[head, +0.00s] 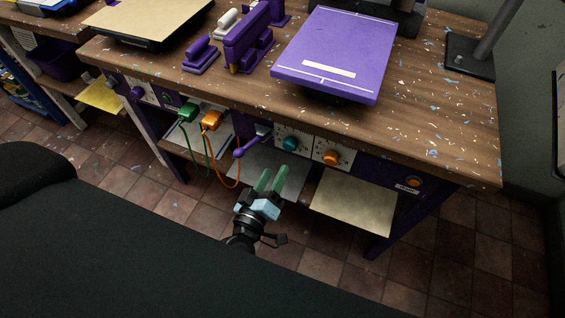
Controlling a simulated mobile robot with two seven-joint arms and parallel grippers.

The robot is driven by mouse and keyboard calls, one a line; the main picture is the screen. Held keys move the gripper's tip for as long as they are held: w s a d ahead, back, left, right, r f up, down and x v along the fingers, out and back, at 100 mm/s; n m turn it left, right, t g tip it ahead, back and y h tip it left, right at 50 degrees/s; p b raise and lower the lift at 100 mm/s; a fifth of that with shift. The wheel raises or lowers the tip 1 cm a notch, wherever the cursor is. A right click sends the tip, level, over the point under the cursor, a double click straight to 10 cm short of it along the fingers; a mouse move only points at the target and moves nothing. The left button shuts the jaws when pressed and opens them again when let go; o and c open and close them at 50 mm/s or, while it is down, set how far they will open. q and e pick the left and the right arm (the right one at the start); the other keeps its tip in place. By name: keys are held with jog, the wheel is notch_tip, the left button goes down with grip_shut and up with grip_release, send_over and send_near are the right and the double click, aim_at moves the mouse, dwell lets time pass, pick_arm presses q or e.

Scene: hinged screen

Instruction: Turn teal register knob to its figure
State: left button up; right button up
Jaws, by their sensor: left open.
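The teal knob (290,144) sits on a pale dial panel on the front of the workbench, under the top's edge. Marks ring the dial, but they are too small to read. An orange knob (332,157) is on a like panel just to its right. My left gripper (272,181) is open and empty, its green fingers pointing up towards the bench front. It is below and slightly left of the teal knob in the picture, apart from it. My right gripper is not in view.
A purple lever (251,141) sticks out left of the teal knob. Green (187,112) and orange (211,119) plugs with hanging cables are further left. Pale shelves (353,203) jut out below the panels. A purple platen (335,52) lies on the wooden bench top (440,125).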

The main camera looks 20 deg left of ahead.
aim_at(288, 148)
pick_arm(q)
jog(key=w, duration=0.4)
jog(key=w+b, duration=0.1)
jog(key=w, duration=0.3)
jog(key=shift+w+d, duration=0.2)
jog(key=shift+w, duration=0.05)
jog(key=c, duration=0.5)
